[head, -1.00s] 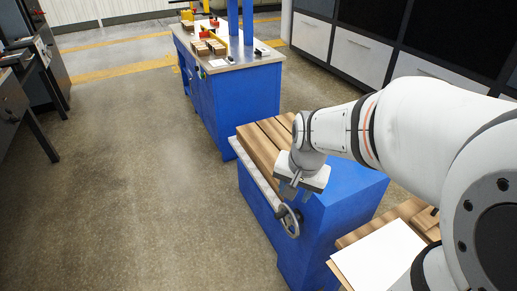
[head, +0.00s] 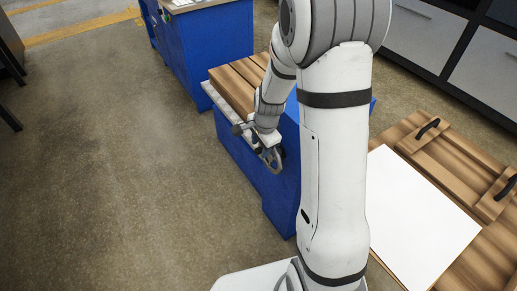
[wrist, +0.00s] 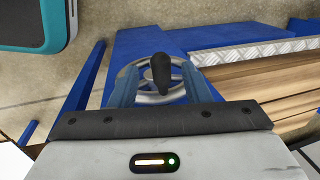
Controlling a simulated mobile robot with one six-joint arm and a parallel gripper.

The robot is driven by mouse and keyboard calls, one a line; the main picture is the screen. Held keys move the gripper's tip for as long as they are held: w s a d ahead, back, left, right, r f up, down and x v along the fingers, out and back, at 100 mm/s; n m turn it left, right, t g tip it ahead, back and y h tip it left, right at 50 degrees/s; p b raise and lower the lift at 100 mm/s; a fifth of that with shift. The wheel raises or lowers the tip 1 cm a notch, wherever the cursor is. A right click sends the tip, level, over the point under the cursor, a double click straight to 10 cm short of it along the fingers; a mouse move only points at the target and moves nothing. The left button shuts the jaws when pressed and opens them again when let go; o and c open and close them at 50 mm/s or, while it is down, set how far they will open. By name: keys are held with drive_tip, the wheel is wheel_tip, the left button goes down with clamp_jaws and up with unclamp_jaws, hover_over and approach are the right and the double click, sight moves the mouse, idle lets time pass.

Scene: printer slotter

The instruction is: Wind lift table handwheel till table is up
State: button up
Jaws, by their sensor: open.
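The handwheel (head: 274,160) is a grey metal ring on the side of the blue lift table (head: 255,172), below its top. In the wrist view the handwheel (wrist: 145,98) faces me, with a dark upright handle knob (wrist: 161,74) in front of it. My gripper (wrist: 161,80) is open, one blue-grey finger on each side of the knob, with gaps visible at both sides. In the head view my gripper (head: 257,134) is at the wheel's upper left, partly hiding it. The table top carries brown wooden planks (head: 238,84).
Another blue workbench (head: 210,45) stands behind the lift table. At right, a white sheet (head: 415,220) lies on a wooden surface with black-handled boards (head: 450,150). Grey drawers (head: 480,60) line the back right. The floor to the left is clear.

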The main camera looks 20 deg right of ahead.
drive_tip(key=shift+w+f, duration=0.15)
drive_tip(key=shift+f, duration=0.55)
clamp_jaws()
